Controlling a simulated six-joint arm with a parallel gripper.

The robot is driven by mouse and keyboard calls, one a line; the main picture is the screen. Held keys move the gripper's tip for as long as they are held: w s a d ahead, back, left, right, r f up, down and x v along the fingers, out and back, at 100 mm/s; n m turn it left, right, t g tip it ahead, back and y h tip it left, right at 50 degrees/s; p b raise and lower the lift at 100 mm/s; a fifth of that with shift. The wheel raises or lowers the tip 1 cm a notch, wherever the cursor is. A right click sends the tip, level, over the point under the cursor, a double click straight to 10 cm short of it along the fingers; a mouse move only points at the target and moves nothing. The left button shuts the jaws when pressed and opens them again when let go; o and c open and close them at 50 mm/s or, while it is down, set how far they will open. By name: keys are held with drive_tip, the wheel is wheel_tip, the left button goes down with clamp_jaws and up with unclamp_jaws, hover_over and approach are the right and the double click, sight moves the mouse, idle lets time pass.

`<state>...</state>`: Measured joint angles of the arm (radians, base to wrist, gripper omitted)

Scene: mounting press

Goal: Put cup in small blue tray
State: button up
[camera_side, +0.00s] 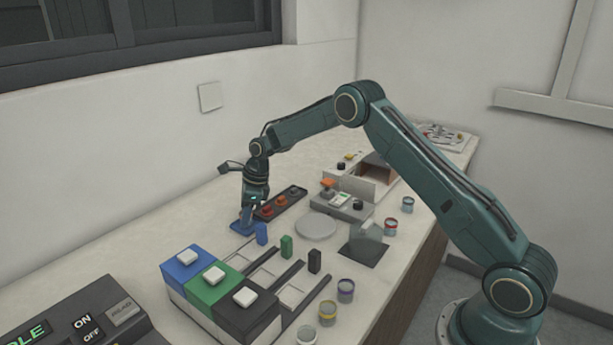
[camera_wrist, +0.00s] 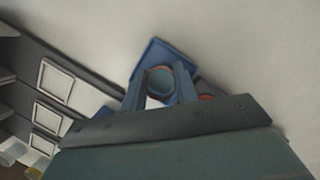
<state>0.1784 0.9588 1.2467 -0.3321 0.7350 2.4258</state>
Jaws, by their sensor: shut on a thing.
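The small blue tray (camera_side: 236,227) lies on the counter near the wall, under my gripper (camera_side: 249,214). In the wrist view the tray (camera_wrist: 152,50) shows as a blue square with a raised rim, beyond my fingers. My gripper (camera_wrist: 160,84) is shut on a round cup (camera_wrist: 159,77), with one finger on each side of it. The cup appears over the tray in the wrist view. I cannot tell whether its bottom touches the tray. In the side view the cup is mostly hidden by the fingers.
A blue block (camera_side: 262,233) stands close to the tray; a green block (camera_side: 286,246) and a black block (camera_side: 314,261) stand to its right. A dark rack (camera_side: 293,196) with red and orange pieces lies just behind. Several banded cups line the front edge. A button box (camera_side: 215,290) stands in front.

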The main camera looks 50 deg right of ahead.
drive_tip(key=shift+f, duration=0.2)
drive_tip(key=o, duration=0.9)
drive_tip(key=shift+o, duration=0.2)
drive_tip(key=shift+r, duration=0.1)
drive_tip(key=v, duration=1.2)
